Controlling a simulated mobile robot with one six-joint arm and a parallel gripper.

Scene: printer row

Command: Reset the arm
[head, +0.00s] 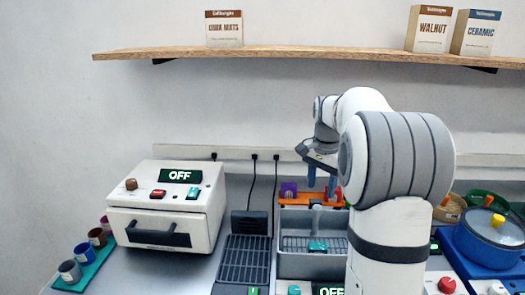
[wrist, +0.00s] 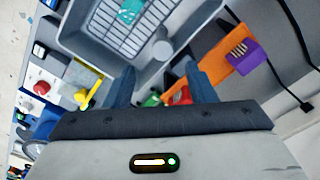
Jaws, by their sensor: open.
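My arm rises at the right of centre in the head view and reaches back toward the wall. My gripper (head: 322,183) points down above an orange rack (head: 300,198) behind the grey basin. A purple block (wrist: 243,53) sits on the orange rack (wrist: 222,62). A red piece (wrist: 181,97) and a green piece (wrist: 152,100) show near the fingers, partly hidden by the gripper body.
The grey basin (head: 283,265) holds a wire rack and a teal item (head: 317,246). A white machine (head: 168,215) reading OFF stands left, beside cups on a teal tray (head: 85,272). A blue pot (head: 490,238) stands right. A wooden shelf (head: 300,52) with boxes hangs above.

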